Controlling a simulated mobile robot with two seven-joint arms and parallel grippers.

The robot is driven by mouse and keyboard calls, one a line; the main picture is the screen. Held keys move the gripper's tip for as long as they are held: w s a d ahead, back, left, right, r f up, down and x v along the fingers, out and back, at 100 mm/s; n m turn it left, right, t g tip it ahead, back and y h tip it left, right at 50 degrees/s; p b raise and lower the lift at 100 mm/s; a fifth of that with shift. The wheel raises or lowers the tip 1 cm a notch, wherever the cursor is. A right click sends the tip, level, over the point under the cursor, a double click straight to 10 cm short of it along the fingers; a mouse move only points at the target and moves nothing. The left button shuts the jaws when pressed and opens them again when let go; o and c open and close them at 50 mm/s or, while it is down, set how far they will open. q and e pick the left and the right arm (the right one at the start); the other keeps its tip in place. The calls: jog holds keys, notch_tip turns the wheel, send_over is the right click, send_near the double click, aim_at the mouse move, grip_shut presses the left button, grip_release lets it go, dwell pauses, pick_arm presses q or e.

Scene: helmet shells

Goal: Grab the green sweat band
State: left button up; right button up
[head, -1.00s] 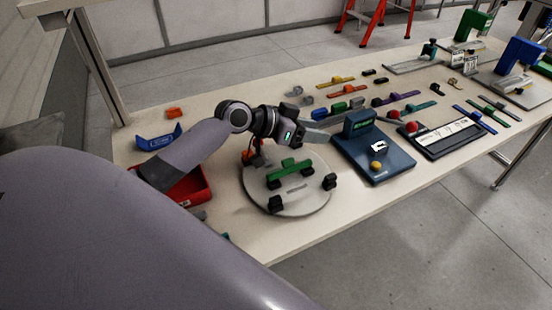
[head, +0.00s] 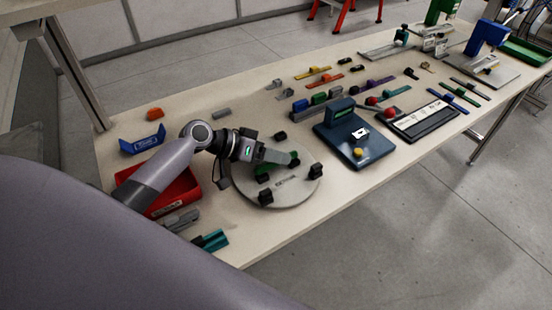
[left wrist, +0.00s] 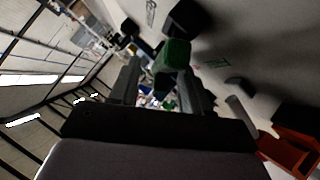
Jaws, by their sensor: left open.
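The green sweat band (head: 263,178) is on the round light-grey plate (head: 290,190), partly hidden behind my left gripper (head: 284,160). In the left wrist view the green band (left wrist: 173,54) shows close up, near the tips of my left gripper (left wrist: 162,80), between the two fingers. The fingers are spread and open, with no clear grip on the band. Black blocks stand around the plate's rim. My right gripper is in neither view.
A red tray (head: 178,193) lies left of the plate, with a teal piece (head: 212,240) near the front edge. A dark blue fixture (head: 352,140) stands to the right. A blue holder (head: 142,140) sits behind the tray.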

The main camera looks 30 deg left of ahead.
pick_arm(q)
grip_shut()
jog(key=shift+r, duration=0.1)
